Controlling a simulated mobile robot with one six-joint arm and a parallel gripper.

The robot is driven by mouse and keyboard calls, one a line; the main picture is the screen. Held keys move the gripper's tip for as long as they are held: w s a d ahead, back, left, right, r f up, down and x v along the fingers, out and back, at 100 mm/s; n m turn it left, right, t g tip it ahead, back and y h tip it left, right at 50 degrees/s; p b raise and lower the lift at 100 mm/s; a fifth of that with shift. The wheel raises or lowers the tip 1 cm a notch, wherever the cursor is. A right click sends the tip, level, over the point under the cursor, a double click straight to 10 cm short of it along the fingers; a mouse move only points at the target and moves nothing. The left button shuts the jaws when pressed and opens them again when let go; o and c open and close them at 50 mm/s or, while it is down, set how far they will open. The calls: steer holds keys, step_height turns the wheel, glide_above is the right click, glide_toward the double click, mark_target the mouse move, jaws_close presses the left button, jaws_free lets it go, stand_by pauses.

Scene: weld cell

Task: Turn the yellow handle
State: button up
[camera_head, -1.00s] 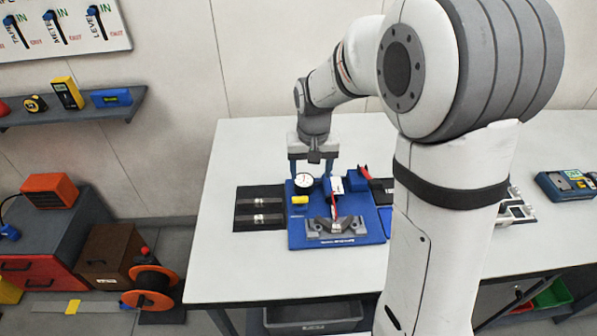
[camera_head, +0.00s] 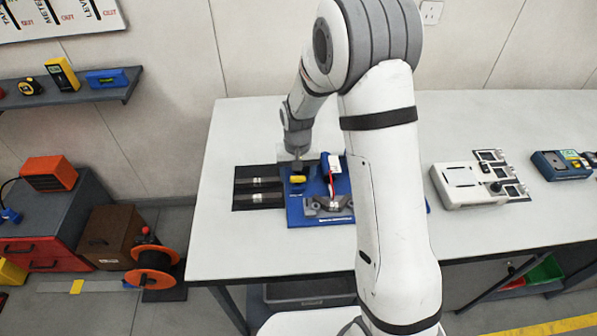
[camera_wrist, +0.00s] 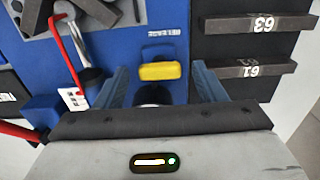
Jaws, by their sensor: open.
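The yellow handle (camera_head: 298,179) is a small bar at the left of the blue fixture plate (camera_head: 345,219). In the wrist view the handle (camera_wrist: 160,71) lies crosswise in the middle, on a blue mount. My gripper (camera_wrist: 160,69) is open, with one blue finger on each side of the handle and a gap on both sides. Whether the fingertips reach down to the handle's height I cannot tell. In the head view my gripper (camera_head: 297,163) is just behind the handle, its fingers mostly hidden. A dark round part (camera_wrist: 152,94) is partly hidden by my gripper's body.
Grey clamp parts (camera_head: 328,206) and a red lever (camera_wrist: 68,42) with a white label stand on the plate beside the handle. Black numbered bars (camera_head: 258,190) lie left of the plate. A pale device (camera_head: 465,186) is farther right. The table front is clear.

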steer(key=shift+c, duration=0.5)
steer(key=c, duration=0.9)
